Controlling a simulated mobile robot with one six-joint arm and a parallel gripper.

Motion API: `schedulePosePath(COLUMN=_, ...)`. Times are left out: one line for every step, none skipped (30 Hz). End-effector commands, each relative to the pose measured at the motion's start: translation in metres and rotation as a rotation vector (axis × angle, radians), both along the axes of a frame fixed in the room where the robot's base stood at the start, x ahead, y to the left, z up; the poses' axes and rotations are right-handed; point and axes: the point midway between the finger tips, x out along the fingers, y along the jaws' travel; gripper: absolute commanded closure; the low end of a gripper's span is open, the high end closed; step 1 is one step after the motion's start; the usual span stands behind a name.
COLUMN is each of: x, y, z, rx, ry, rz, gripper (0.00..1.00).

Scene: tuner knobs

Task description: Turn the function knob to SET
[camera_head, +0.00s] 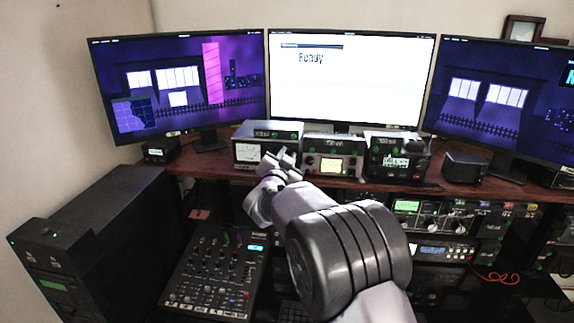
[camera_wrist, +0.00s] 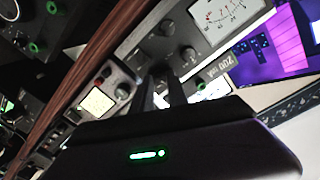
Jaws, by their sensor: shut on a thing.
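The tuner (camera_head: 252,155) with a white needle meter stands on the desk shelf below the middle screen. It also shows in the wrist view, with its meter (camera_wrist: 226,18) at the upper right and dark knobs along its front. My gripper (camera_head: 283,158) is at the right part of this tuner's front. In the wrist view its two dark fingers (camera_wrist: 161,82) are shut on a dark knob (camera_wrist: 160,70), which they partly hide. The markings around this knob are too small to read, so I cannot tell its setting.
Beside it stand another box with a lit meter (camera_head: 331,165) and a dark box with a lit display (camera_head: 394,161). Another knob (camera_wrist: 188,55) is close to my fingers. Three screens stand behind, the middle one (camera_head: 350,85) reading "Ready". A mixer (camera_head: 215,275) lies below.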

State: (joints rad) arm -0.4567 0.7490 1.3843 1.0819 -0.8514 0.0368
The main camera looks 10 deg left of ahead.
Motion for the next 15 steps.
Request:
schedulePosePath(x=0.0000, y=-0.0003, z=-0.0022, rx=0.017, ry=0.000, rz=0.000, gripper=1.00)
schedulePosePath(x=0.0000, y=-0.0002, z=-0.0019, rx=0.027, ry=-0.001, rz=0.000, gripper=1.00)
schedulePosePath(x=-0.0001, y=-0.0002, z=-0.0016, rx=0.039, ry=-0.001, rz=0.000, gripper=1.00)
schedulePosePath(x=-0.0001, y=-0.0002, z=-0.0014, rx=0.047, ry=-0.001, rz=0.000, gripper=1.00)
schedulePosePath(x=-0.0001, y=-0.0003, z=-0.0012, rx=0.054, ry=-0.001, rz=0.000, gripper=1.00)
schedulePosePath(x=0.0000, y=-0.0003, z=-0.0010, rx=0.062, ry=-0.002, rz=0.000, gripper=1.00)
schedulePosePath(x=0.0000, y=-0.0003, z=-0.0007, rx=0.067, ry=-0.001, rz=0.000, gripper=1.00)
schedulePosePath(x=0.0000, y=-0.0002, z=-0.0006, rx=0.070, ry=-0.002, rz=0.000, gripper=1.00)
schedulePosePath(x=0.0000, y=-0.0003, z=-0.0004, rx=0.074, ry=-0.002, rz=0.000, gripper=1.00)
schedulePosePath(x=0.0000, y=-0.0002, z=-0.0002, rx=0.076, ry=-0.002, rz=0.000, gripper=1.00)
schedulePosePath(x=0.0000, y=-0.0003, z=-0.0001, rx=0.078, ry=-0.002, rz=0.000, gripper=1.00)
schedulePosePath(x=0.0000, y=-0.0003, z=0.0001, rx=0.079, ry=-0.002, rz=0.000, gripper=1.00)
schedulePosePath(x=0.0000, y=-0.0003, z=0.0002, rx=0.080, ry=-0.002, rz=0.000, gripper=1.00)
schedulePosePath(x=0.0000, y=-0.0003, z=0.0002, rx=0.081, ry=-0.002, rz=0.000, gripper=1.00)
schedulePosePath(x=0.0000, y=-0.0003, z=0.0003, rx=0.081, ry=-0.002, rz=0.000, gripper=1.00)
